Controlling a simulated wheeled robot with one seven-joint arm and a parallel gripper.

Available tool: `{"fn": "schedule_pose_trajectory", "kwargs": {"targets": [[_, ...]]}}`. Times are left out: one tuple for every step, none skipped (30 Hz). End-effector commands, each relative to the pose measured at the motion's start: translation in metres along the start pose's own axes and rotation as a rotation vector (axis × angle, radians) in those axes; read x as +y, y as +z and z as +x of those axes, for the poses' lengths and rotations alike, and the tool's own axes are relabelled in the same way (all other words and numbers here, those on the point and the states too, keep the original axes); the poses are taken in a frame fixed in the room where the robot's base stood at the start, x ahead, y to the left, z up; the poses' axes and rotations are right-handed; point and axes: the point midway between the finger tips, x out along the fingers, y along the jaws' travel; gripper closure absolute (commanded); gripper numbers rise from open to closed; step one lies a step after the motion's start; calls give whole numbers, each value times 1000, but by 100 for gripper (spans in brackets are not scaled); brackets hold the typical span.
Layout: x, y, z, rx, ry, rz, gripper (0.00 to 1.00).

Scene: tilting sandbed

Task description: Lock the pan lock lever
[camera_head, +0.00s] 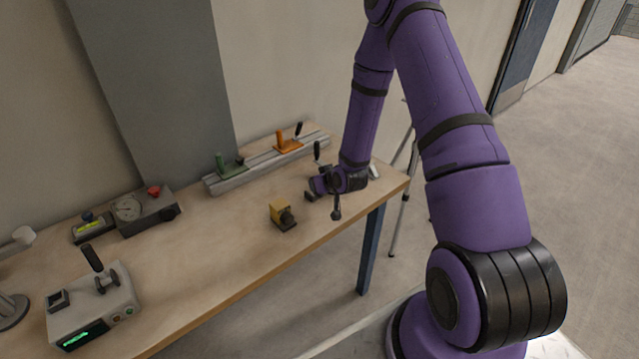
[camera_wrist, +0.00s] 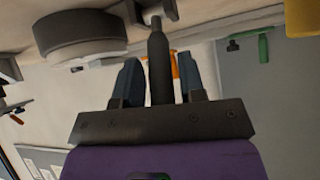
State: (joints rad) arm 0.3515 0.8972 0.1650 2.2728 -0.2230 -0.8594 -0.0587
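A black lever handle (camera_wrist: 158,62), which I take to be the pan lock lever, stands between the two fingers of my gripper (camera_wrist: 160,72) in the wrist view. The fingers are apart, with a narrow gap on each side of the handle. The handle runs from a grey mount at the picture's top towards my palm. In the head view my gripper (camera_head: 326,187) is low over the right end of the workbench. It hides most of the device there. A dark upright knob (camera_head: 317,150) and a lower dark knob (camera_head: 336,213) show around it.
A yellow-and-black block (camera_head: 282,215) sits on the workbench (camera_head: 215,265) nearby. Behind is a rail (camera_head: 252,168) with a green clamp (camera_head: 229,163) and an orange clamp (camera_head: 288,143). A gauge box (camera_head: 148,211) and a lever box (camera_head: 95,305) stand to the left.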

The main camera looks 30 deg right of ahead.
Motion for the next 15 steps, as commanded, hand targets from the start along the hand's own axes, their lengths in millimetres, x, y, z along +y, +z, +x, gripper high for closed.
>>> {"fn": "schedule_pose_trajectory", "kwargs": {"targets": [[0, 0, 0, 0, 0, 0, 52], [0, 0, 0, 1, 0, 0, 52], [0, 0, 0, 1, 0, 0, 52], [0, 0, 0, 1, 0, 0, 52], [0, -1, 0, 1, 0, 0, 52], [0, -1, 0, 1, 0, 0, 52], [0, -1, 0, 1, 0, 0, 52], [0, -1, 0, 1, 0, 0, 52], [0, -1, 0, 2, 0, 0, 52], [0, -1, -1, 2, 0, -1, 52], [0, -1, -2, 2, 0, 0, 52], [0, -1, -5, 1, 0, 0, 52], [0, -1, -8, 1, 0, 0, 52], [0, -1, -11, 1, 0, 0, 52], [0, -1, -16, 1, 1, 0, 52]]}}
